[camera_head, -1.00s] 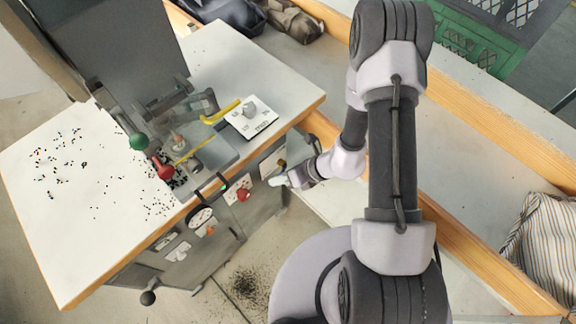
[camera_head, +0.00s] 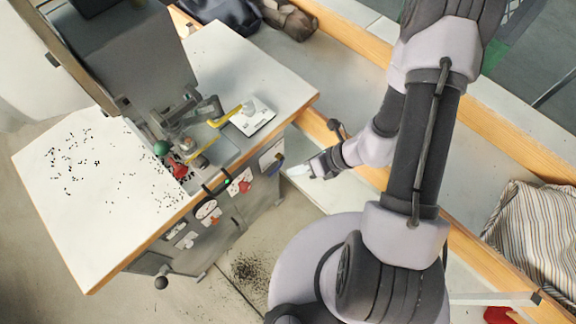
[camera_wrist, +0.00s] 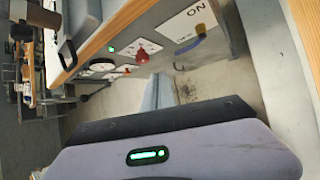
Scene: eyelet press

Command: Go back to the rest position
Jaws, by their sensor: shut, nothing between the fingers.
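My gripper (camera_head: 300,171) is shut and empty in the head view. It is in the air off the front side of the eyelet press table, right of the control panel. The eyelet press (camera_head: 165,118) stands on the white table (camera_head: 75,225), with a green knob (camera_head: 161,148) and a red knob (camera_head: 177,169) at its front.
A wooden-edged bench (camera_head: 345,140) runs behind and right of my arm. A striped cloth (camera_head: 535,225) lies on it at the right, and dark bags (camera_head: 287,20) lie at the top. Black specks are scattered on the table and the floor (camera_head: 248,268). A black ball-ended lever (camera_head: 161,283) sticks out below the table.

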